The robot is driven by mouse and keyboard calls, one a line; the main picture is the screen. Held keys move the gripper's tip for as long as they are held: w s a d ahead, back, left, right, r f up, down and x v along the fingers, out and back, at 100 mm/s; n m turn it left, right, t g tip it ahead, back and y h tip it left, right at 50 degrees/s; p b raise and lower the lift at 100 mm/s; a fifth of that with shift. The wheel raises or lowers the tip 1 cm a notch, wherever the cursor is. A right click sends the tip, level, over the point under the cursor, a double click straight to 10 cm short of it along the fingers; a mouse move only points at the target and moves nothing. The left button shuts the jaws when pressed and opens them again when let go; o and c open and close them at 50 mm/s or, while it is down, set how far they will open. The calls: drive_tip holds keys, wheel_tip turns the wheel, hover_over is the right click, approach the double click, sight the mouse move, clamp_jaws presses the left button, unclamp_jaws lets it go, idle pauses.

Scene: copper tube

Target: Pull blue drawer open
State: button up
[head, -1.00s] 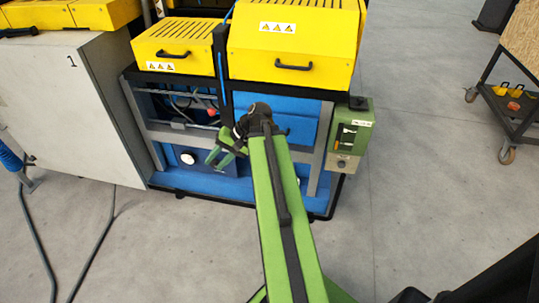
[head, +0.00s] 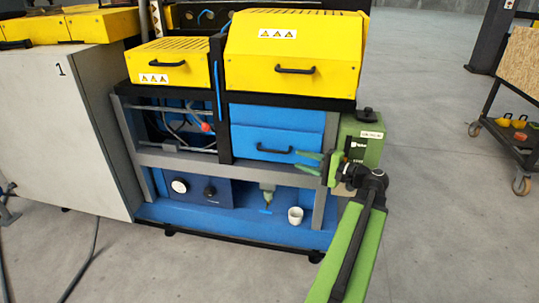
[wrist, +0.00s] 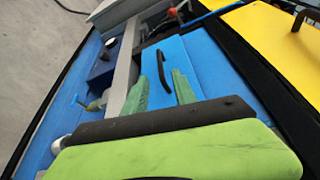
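The blue drawer (head: 276,144) sits in the machine frame under the right yellow cover, with a dark handle (head: 274,150) across its front. It looks shut. In the wrist view the blue drawer (wrist: 190,62) and its handle (wrist: 162,72) lie ahead of the fingers. My gripper (head: 308,163), with green fingers, is to the right of the handle in the head view. In the wrist view my gripper (wrist: 160,85) points toward the drawer, apart from the handle as far as I can tell.
A green control box (head: 362,140) is on the machine's right side, close behind my wrist. A grey frame post (head: 325,190) stands near the fingers. A white cup (head: 295,215) stands on the blue lower shelf. Yellow covers (head: 290,50) overhang above.

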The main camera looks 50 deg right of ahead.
sight(274, 152)
drive_tip(key=w, duration=0.4)
drive_tip(key=w+a, duration=0.1)
drive_tip(key=w, duration=0.3)
drive_tip(key=w+a+f+b, duration=0.1)
drive_tip(key=w, duration=0.3)
drive_tip(key=shift+w+a, duration=0.1)
drive_tip(key=shift+w, duration=0.25)
clamp_jaws()
idle(0.5)
